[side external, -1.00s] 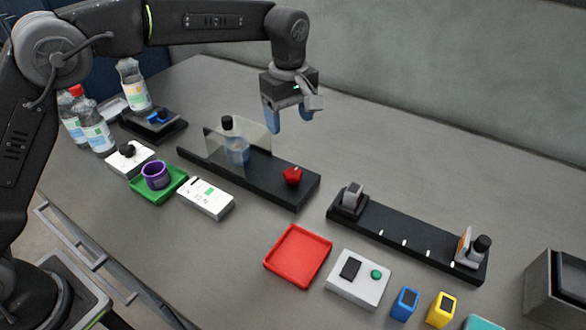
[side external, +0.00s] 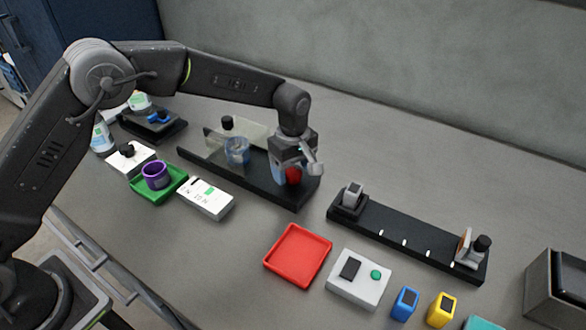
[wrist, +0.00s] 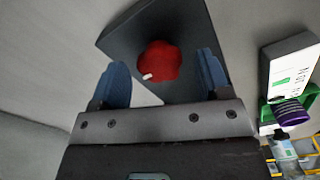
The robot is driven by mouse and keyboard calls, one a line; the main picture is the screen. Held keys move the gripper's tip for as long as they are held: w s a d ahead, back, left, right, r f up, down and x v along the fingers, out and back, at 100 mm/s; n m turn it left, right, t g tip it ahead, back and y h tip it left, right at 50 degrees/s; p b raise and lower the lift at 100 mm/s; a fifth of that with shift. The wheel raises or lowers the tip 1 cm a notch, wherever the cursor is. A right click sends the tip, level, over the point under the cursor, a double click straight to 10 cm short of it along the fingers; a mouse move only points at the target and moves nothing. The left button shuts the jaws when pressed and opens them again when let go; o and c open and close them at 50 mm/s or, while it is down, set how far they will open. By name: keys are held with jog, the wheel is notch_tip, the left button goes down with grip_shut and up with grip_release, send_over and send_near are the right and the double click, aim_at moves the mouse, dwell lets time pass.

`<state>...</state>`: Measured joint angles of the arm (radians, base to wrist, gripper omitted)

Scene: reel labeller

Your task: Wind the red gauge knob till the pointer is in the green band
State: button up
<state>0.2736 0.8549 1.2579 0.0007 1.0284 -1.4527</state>
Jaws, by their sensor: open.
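The red knob (side external: 293,176) sits at the right end of a long black base. My gripper (side external: 291,178) is down at the knob, its blue fingers either side of it. In the wrist view the red knob (wrist: 160,62), with a white mark on its edge, lies between the two open fingers, with a gap on each side. A white box (side external: 205,199) with a green patch and small markings stands in front of the base; it also shows in the wrist view (wrist: 290,72). I cannot make out a pointer on it.
The black base (side external: 258,180) carries a clear panel and a black-capped vessel (side external: 236,149). A green tray (side external: 150,194) with a purple cup (side external: 155,175) is left of the white box. A red tray (side external: 298,255) and a black rail (side external: 405,236) lie to the right.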

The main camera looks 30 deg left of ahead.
jog(key=shift+f, duration=0.25)
jog(key=c, duration=0.9)
